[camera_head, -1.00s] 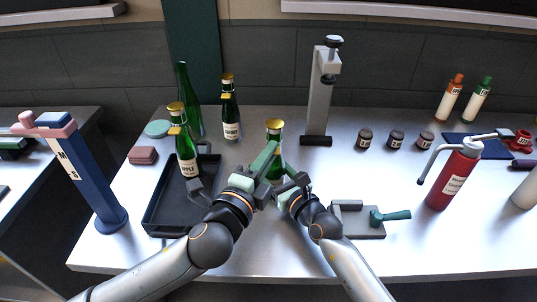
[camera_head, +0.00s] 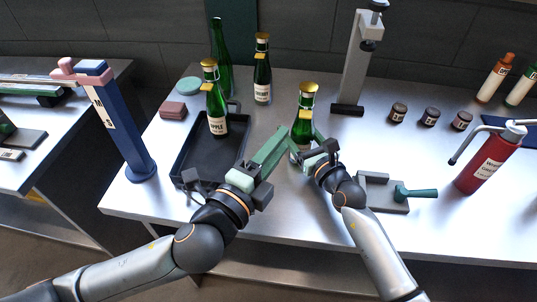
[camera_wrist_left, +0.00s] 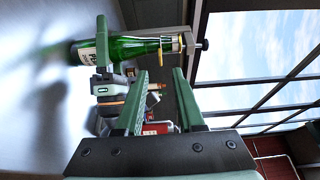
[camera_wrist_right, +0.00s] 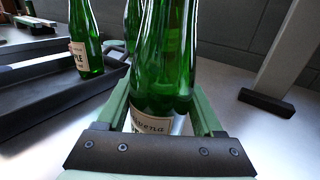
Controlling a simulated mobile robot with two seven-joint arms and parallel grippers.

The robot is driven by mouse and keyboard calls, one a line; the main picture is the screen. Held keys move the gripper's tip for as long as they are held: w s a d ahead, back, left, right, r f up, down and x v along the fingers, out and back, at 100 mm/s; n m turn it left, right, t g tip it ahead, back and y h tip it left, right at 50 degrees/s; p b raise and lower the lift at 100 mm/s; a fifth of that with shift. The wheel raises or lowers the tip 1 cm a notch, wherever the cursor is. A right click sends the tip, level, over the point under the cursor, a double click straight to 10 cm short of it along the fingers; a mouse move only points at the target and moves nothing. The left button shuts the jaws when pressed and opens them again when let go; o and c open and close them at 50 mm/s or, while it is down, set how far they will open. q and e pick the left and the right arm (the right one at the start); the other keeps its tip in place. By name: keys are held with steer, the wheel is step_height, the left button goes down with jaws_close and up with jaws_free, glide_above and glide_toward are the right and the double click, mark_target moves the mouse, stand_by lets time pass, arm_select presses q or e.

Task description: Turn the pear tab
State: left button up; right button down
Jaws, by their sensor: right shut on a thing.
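The pear bottle (camera_head: 304,121) is green with a gold cap (camera_head: 309,88) and a small gold tab (camera_head: 306,114) on its neck. It stands upright near the middle of the table. My right gripper (camera_head: 311,143) is shut around its lower body, as the right wrist view (camera_wrist_right: 160,95) shows. The label is partly hidden. My left gripper (camera_head: 280,135) is open and empty, to the left of the bottle and apart from it. In the left wrist view the bottle (camera_wrist_left: 120,50) lies sideways beyond the fingers, with its tab (camera_wrist_left: 161,54) sticking out below the neck.
The apple bottle (camera_head: 216,105) stands at the dark tray (camera_head: 185,165), left of my grippers. The cherry bottle (camera_head: 262,75) and a tall green bottle (camera_head: 221,55) stand behind. A grey stand (camera_head: 358,70) is at the back, and a green-handled fixture (camera_head: 385,192) at right.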

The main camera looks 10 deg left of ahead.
arm_select(q)
steer(key=v, duration=0.3)
steer(key=shift+s, duration=0.2)
arm_select(e)
jaws_free()
stand_by(0.3)
